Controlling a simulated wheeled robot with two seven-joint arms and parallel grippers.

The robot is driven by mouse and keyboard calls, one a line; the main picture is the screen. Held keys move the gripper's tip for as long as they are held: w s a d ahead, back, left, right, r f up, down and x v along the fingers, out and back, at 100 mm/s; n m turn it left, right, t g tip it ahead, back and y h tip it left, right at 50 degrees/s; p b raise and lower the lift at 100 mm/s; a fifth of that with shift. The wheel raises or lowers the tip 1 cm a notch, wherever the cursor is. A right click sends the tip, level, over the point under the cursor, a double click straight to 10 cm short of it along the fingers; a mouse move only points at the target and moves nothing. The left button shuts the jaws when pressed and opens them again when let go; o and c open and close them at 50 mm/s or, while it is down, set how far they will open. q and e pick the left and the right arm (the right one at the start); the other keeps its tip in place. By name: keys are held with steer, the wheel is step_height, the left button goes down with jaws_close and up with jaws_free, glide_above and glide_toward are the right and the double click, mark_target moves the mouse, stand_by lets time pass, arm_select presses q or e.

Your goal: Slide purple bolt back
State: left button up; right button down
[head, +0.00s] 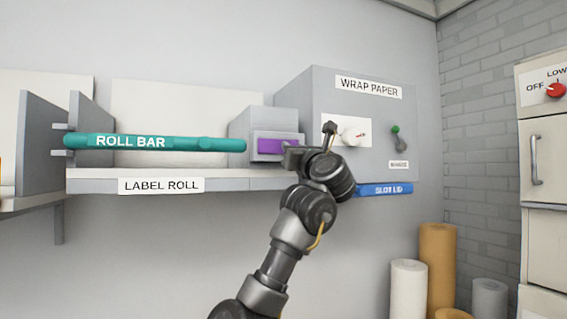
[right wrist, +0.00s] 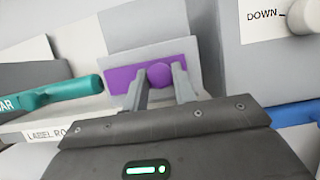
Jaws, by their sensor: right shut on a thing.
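The purple bolt (head: 270,146) sits in a grey housing on the shelf, at the right end of the roll bar. In the right wrist view the bolt (right wrist: 125,79) is a flat purple bar with a round purple knob (right wrist: 160,74). My right gripper (head: 291,150) is at the bolt's right part in the head view. In the right wrist view its two fingers (right wrist: 160,84) stand on either side of the knob, shut on it. In the head view the gripper hides the knob. My left gripper is not in view.
The teal roll bar (head: 185,143) lies left of the bolt. A blue slot lid (head: 384,189) sits below. Paper rolls (head: 437,262) stand on the lower right.

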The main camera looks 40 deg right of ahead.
steer(key=shift+s+d+r, duration=0.1)
steer(key=c, duration=1.4)
jaws_free()
steer(key=shift+h, duration=0.3)
steer(key=shift+o, duration=1.3)
steer(key=shift+s+d, duration=0.1)
steer(key=shift+d, duration=0.1)
steer(key=b+v, duration=0.2)
steer(key=v, duration=0.9)
steer(key=shift+b, duration=0.4)
steer(key=shift+d, duration=0.1)
